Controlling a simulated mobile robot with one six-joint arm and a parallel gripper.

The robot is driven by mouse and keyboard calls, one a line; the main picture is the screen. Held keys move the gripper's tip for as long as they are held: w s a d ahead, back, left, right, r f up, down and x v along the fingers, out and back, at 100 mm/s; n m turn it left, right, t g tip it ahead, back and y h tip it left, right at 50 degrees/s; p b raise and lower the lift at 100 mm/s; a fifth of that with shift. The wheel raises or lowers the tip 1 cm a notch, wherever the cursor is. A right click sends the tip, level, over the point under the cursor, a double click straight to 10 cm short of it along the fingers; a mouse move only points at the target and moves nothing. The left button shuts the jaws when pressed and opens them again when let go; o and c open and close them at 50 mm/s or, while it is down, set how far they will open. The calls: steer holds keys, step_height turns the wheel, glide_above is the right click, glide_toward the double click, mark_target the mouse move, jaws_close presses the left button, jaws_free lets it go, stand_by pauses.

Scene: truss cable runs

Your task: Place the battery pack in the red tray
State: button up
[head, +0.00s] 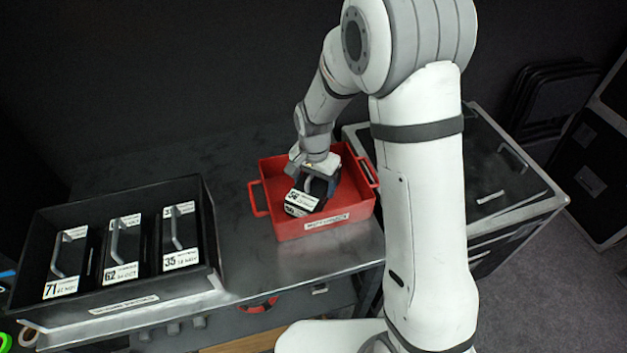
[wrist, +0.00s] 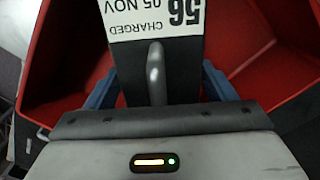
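The battery pack (head: 302,201) is a black block with a white label reading 56 and a grey handle. It is inside the red tray (head: 325,226); I cannot tell if it rests flat on the floor. In the wrist view the pack (wrist: 190,60) lies below my gripper, its label upside down. My gripper (wrist: 160,85) is over it, its blue-grey fingers spread wide, one on either side. The handle stands between them with clear space on both sides, so it is not pinched. The fingertips are hidden beside the pack. The tray also shows in the wrist view (wrist: 262,50).
A black case (head: 120,298) on the left of the metal table holds 3 similar packs, labelled 71, 62 and 35. A black flight case (head: 510,205) stands right of the tray. The table (head: 235,255) is clear between case and tray.

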steer(key=o, duration=0.3)
step_height(320, 180, up, 12)
steer(key=shift+r, duration=0.1)
steer(key=shift+d+r, duration=0.15)
steer(key=shift+r, duration=0.05)
steer(key=shift+s+d+r+n+t, duration=0.45)
steer(key=shift+s+d+r+n, duration=0.6)
steer(key=shift+s+d, duration=1.75)
steer(key=shift+s+d+r+n+t, duration=0.5)
steer(key=shift+s+d+r+n, duration=0.75)
steer(key=shift+s, duration=2.5)
steer(key=shift+s+d+r+n+t, duration=0.55)
steer(key=shift+s+d+r, duration=0.65)
steer(key=shift+s+d, duration=1.9)
steer(key=shift+s+a, duration=0.15)
steer(key=shift+a, duration=0.05)
